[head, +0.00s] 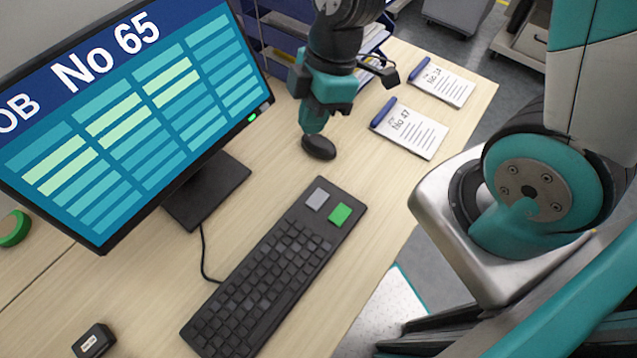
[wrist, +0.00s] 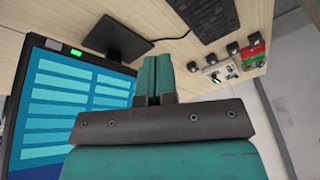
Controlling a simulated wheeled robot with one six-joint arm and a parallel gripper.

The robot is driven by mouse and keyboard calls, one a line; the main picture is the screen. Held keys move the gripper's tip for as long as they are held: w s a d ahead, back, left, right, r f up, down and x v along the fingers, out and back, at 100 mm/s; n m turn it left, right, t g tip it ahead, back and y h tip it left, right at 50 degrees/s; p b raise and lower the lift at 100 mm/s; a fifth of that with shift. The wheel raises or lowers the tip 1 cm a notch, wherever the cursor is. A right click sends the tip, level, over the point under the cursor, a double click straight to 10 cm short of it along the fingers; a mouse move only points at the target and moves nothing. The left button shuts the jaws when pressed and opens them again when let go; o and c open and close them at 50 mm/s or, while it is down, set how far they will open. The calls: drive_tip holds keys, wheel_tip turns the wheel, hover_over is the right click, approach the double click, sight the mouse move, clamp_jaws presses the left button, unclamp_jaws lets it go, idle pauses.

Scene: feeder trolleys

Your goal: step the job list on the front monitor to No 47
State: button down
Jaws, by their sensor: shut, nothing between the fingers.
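The front monitor (head: 130,110) stands at the left of the head view. Its banner reads "No 65" above rows of teal and pale green bars. The monitor also fills the left of the wrist view (wrist: 65,105). The keyboard (head: 270,275) lies before it, with a large grey key (head: 317,198) and a large green key (head: 340,214) at its far end. My gripper (head: 312,122) is shut and empty, pointing down above the desk near a black mouse (head: 319,147). Its closed teal fingers show in the wrist view (wrist: 155,62). A note reading "No 47" (head: 410,132) lies right of it.
A second note (head: 442,84) lies farther back, its number hard to read. A small black block (head: 93,341) and a green round thing (head: 14,230) are at left. Blue racks (head: 285,35) stand behind. The wrist view shows small switches and a red-green block (wrist: 252,54).

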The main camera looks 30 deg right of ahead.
drive_tip(key=d+f+n+p, duration=0.1)
drive_tip(key=d+f+n, duration=0.2)
drive_tip(key=f+n, duration=0.2)
wheel_tip(320, 180, down, 3)
drive_tip(key=shift+f+n+g+h, duration=0.1)
drive_tip(key=shift+n+g+h, duration=0.2)
drive_tip(key=shift+n+h, duration=0.1)
drive_tip(key=shift+s, duration=0.15)
drive_tip(key=p, duration=0.2)
approach(317, 201)
drive_tip(key=x, duration=0.5)
drive_tip(key=shift+s+a+f, duration=0.1)
drive_tip(key=shift+a+f, duration=0.05)
drive_tip(key=shift+a, duration=0.1)
drive_tip(key=shift+f, duration=0.7)
drive_tip(key=shift+f, duration=0.1)
